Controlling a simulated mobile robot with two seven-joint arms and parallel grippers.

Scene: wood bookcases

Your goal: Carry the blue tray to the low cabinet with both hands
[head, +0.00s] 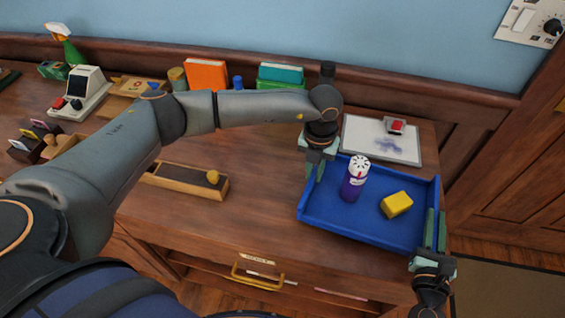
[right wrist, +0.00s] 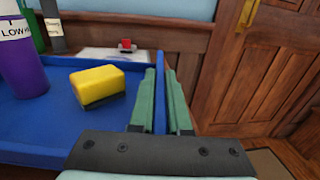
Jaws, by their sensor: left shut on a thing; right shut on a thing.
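The blue tray (head: 345,228) is at the right end of the wooden cabinet top in the head view. It carries a purple bottle with a white lid (head: 354,180) and a yellow sponge (head: 396,204). My left gripper (head: 317,168) is shut on the tray's left wall. My right gripper (head: 435,230) is shut on the tray's right wall. In the right wrist view the fingers (right wrist: 165,100) stand on both sides of the blue wall (right wrist: 159,90), and the sponge (right wrist: 98,84) lies just left of them. Whether the tray touches the wood is unclear.
A white board with a red block (head: 395,127) lies just behind the tray. A wooden box with a knob (head: 185,180) lies left of it. Books (head: 207,75) and a small register (head: 82,90) stand along the back. A drawer with a brass handle (head: 256,276) is below. A wooden door (right wrist: 245,70) is at right.

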